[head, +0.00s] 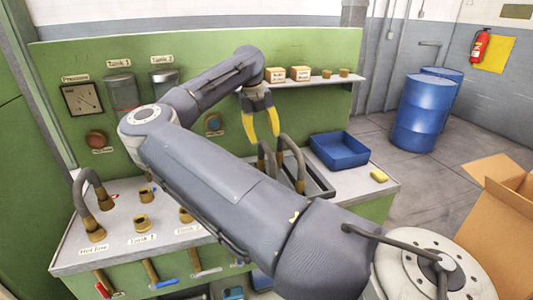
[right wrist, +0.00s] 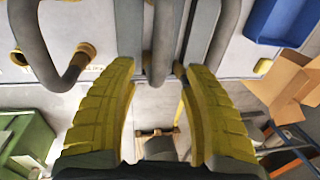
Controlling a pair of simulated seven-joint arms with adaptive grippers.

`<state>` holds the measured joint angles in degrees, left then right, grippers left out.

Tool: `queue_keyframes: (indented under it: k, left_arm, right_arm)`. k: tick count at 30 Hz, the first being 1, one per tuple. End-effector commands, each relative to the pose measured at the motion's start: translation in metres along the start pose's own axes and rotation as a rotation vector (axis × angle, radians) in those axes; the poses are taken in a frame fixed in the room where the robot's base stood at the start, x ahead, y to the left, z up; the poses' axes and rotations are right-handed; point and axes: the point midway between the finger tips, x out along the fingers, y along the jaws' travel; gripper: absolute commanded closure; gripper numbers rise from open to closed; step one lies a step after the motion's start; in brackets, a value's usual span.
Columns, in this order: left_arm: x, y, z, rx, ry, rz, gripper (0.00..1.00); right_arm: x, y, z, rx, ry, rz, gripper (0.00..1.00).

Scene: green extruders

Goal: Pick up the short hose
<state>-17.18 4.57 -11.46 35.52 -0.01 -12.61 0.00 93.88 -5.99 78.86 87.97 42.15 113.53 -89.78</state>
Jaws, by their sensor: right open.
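Two grey arched hoses stand side by side near the middle of the counter in the head view, a left one (head: 264,160) and a right one (head: 293,166). Another grey hose (head: 84,187) with brass ends arches at the counter's left. I cannot tell which is the short hose. My right gripper (head: 261,124) has yellow fingers, is open and is above the middle pair. In the right wrist view, the open fingers (right wrist: 160,70) have a grey hose (right wrist: 162,40) in line with the gap between them; contact is not clear. My arm hides part of the counter.
A blue bin (head: 340,149) and a yellow sponge (head: 379,176) are on the counter's right. A shelf (head: 320,81) with small boxes is on the green back panel. Brass fittings (head: 142,223) stand at the front left. A cardboard box (head: 500,215) is at the right.

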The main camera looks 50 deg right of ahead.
Motion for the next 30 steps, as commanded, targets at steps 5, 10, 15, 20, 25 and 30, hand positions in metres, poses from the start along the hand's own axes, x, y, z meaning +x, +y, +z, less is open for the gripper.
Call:
queue_keyframes:
  k: [5, 10, 15, 20, 25, 30]
  left_arm:
    - [0.0, 0.0, 0.0, 0.0, 0.0, 0.0, 0.56]
    - [0.0, 0.0, 0.0, 0.0, 0.0, 0.0, 0.56]
    - [0.0, 0.0, 0.0, 0.0, 0.0, 0.0, 0.56]
    - [0.0, 0.0, 0.0, 0.0, 0.0, 0.0, 0.56]
    - [0.0, 0.0, 0.0, 0.0, 0.0, 0.0, 0.56]
    - [0.0, 0.0, 0.0, 0.0, 0.0, 0.0, 0.56]
  right_arm:
    - [0.011, -0.001, 0.0, 0.0, 0.001, -0.001, 0.51]
    - [0.019, -0.001, 0.0, 0.0, 0.001, -0.001, 0.51]
    - [0.04, -0.002, 0.001, 0.0, 0.003, -0.002, 0.51]
    - [0.057, -0.002, 0.001, 0.0, 0.002, -0.001, 0.51]
    - [0.064, -0.001, 0.002, 0.0, 0.0, -0.001, 0.51]
    - [0.065, -0.001, 0.002, 0.0, 0.0, 0.0, 0.51]
